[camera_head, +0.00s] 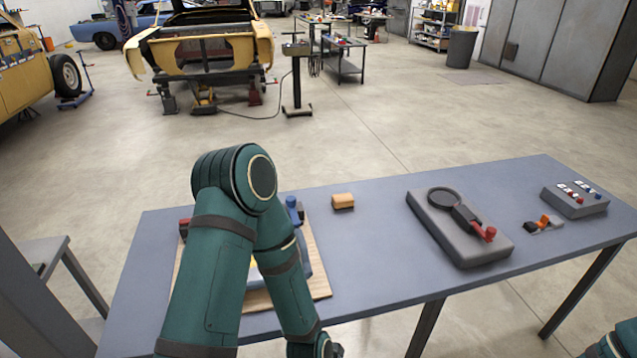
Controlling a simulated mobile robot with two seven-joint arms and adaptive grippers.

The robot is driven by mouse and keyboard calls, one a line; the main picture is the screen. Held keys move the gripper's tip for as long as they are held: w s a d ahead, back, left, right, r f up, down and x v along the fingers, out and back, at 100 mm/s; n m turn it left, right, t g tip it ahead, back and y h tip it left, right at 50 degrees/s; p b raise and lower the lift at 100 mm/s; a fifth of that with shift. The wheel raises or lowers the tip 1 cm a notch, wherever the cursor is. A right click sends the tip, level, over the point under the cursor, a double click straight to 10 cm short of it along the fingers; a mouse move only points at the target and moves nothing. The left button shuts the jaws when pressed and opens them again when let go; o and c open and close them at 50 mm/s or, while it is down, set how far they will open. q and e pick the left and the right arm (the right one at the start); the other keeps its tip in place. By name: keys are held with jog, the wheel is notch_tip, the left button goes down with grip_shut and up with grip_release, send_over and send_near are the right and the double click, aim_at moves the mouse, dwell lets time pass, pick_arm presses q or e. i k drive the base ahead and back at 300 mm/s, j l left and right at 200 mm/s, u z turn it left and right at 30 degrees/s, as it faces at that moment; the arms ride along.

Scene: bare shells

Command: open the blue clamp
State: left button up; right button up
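The blue clamp (292,203) is on a wooden board (318,284) at the left of the table. Only a blue knob and a strip of blue body show, to the right of my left arm's forearm. The rest is hidden behind my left arm, so I cannot tell how the clamp stands. My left arm is folded in front of the board, its elbow high and its forearm running down to the bottom edge. The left gripper is out of the picture. Only a bit of my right arm shows in the bottom right corner, without its gripper.
The grey table (380,255) also bears an orange-brown block (343,202), a grey base with a black ring and red-tipped handle (459,228), a small orange and black piece (543,224) and a button box (574,200). A grey stool (42,252) stands at left.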

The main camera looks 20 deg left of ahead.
aim_at(291, 201)
jog(key=u, duration=1)
jog(key=j+z, duration=0.1)
